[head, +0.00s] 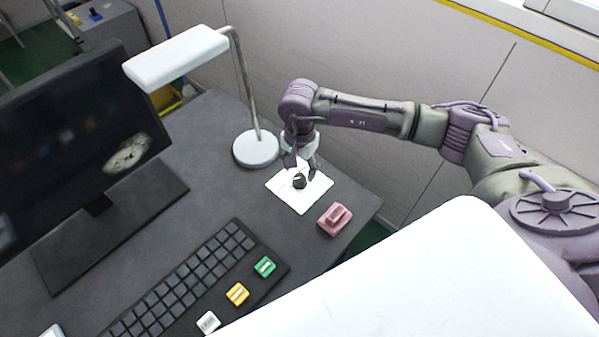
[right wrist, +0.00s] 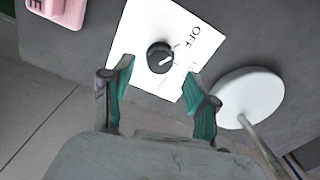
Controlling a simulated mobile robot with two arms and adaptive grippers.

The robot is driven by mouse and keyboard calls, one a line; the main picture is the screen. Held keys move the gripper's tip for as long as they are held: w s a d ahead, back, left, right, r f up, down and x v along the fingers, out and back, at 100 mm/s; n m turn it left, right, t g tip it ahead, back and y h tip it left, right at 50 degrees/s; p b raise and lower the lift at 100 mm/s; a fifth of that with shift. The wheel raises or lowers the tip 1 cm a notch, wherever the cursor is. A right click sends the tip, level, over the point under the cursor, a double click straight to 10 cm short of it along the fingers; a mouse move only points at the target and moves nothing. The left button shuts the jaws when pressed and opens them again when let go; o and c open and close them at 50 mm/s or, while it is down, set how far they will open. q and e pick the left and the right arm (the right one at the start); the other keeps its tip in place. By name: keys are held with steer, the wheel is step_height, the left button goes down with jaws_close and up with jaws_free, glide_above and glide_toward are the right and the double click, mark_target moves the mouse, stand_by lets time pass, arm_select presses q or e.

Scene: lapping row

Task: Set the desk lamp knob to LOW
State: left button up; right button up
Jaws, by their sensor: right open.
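The black lamp knob (head: 299,181) sits on a white plate (head: 285,192) on the desk. In the right wrist view the knob (right wrist: 160,56) carries a short white line pointing up and right, roughly toward the OFF side. OFF is readable on the plate (right wrist: 140,30); another label is mostly hidden behind a finger. My right gripper (head: 299,168) is open above the plate. Its green-padded fingers (right wrist: 158,80) are apart, with the knob just beyond their tips and no visible contact. The white desk lamp (head: 175,57) stands behind, on a round base (head: 256,149). My left gripper is not in view.
A pink block (head: 335,219) lies close to the plate, near the desk's right edge. A black keyboard (head: 180,285), a monitor (head: 80,150) and green (head: 265,266), yellow (head: 237,293) and white (head: 208,322) blocks stand left. A grey partition rises behind the desk.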

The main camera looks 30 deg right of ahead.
mark_target(300, 177)
steer(key=shift+f, duration=1.95)
jaws_close()
